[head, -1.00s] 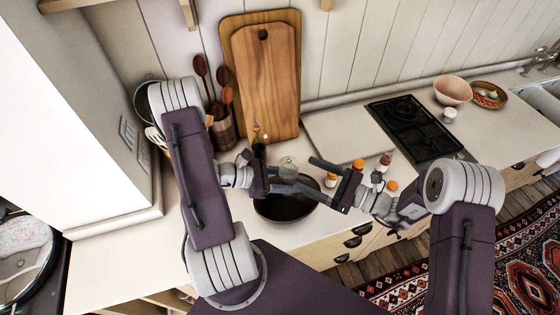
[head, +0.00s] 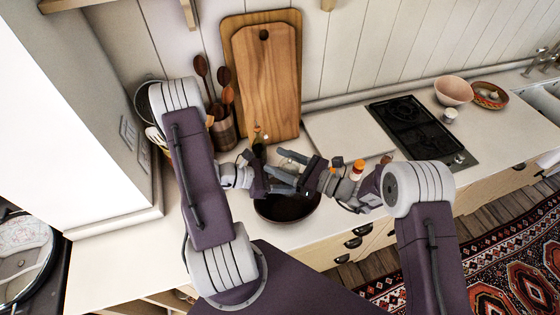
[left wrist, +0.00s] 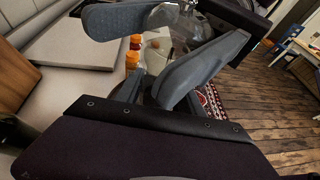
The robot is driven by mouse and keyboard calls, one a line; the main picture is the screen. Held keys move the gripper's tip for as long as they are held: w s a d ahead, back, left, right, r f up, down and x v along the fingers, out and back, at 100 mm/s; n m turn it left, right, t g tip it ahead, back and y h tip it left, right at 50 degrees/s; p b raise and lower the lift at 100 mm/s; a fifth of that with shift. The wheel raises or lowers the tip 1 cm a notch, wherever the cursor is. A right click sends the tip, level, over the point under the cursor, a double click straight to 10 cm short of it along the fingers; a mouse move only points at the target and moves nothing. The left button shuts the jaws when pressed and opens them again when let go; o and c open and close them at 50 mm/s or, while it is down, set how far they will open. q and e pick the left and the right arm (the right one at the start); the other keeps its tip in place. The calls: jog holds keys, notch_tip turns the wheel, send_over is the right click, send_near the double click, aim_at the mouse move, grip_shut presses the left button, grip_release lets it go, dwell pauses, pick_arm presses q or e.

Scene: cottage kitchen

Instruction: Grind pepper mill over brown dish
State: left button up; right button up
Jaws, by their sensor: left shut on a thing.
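The brown dish (head: 285,211) is a dark round bowl on the counter below my grippers, its far side partly hidden by them. My left gripper (head: 280,184) is shut on a clear, glass-like thing above the dish, which I take to be the pepper mill. The clear body shows between and beyond the fingers in the left wrist view (left wrist: 194,30); the head view mostly hides it. My right gripper (head: 286,166) comes in from the right with its fingers apart, close around the upper part of the clear thing. Contact cannot be told.
Orange-capped jars (head: 358,166) stand right of the dish, partly behind my right arm. A dark bottle (head: 258,146) stands behind my left gripper. A utensil crock (head: 222,130) and wooden boards (head: 268,85) are at the back. A hob (head: 415,127) lies to the right.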

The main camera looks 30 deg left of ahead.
aim_at(296, 173)
jog(key=shift+c, duration=0.5)
jog(key=m+t, duration=0.1)
jog(key=t, duration=0.1)
jog(key=m+t+h, duration=0.1)
jog(key=m+t, duration=0.1)
jog(key=t, duration=0.1)
jog(key=w+m+t, duration=0.1)
jog(key=t, duration=0.1)
jog(key=shift+m, duration=0.3)
jog(key=shift+w+d, duration=0.1)
jog(key=o, duration=1.4)
jog(key=v, duration=1.2)
jog(key=shift+r, duration=0.1)
